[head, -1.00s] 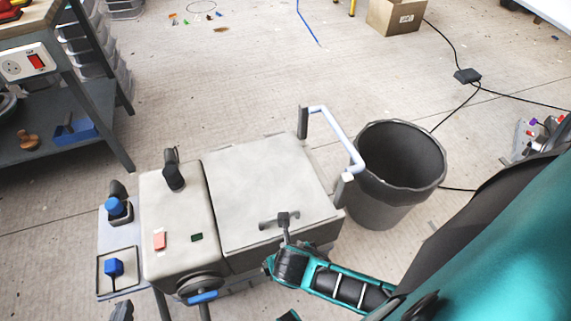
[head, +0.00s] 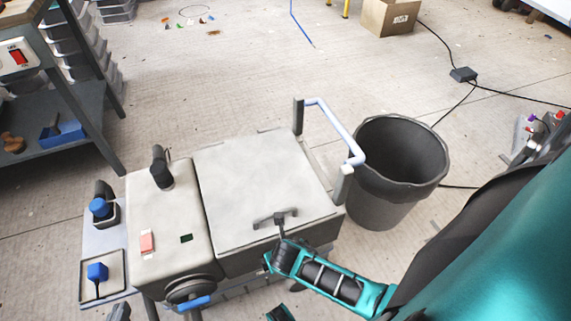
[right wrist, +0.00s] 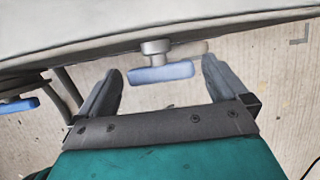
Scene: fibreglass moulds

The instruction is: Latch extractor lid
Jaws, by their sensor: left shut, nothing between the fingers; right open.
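The extractor is a pale box with a wide lid (head: 250,185), which lies down on it. A dark bar handle (head: 262,219) is at the lid's front edge. In the right wrist view a blue T-shaped latch (right wrist: 160,73) on a silver stud hangs under the pale front edge. My right gripper (right wrist: 163,92) is open, with the latch ahead of and between its fingers. In the head view the latch is hidden.
A black bin (head: 400,165) stands right of the extractor beside a pale bent pipe (head: 335,128). A blue lever (head: 195,303) sticks out at the front left, near a leg. A dark workbench (head: 85,105) is at far left. The floor behind is mostly clear.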

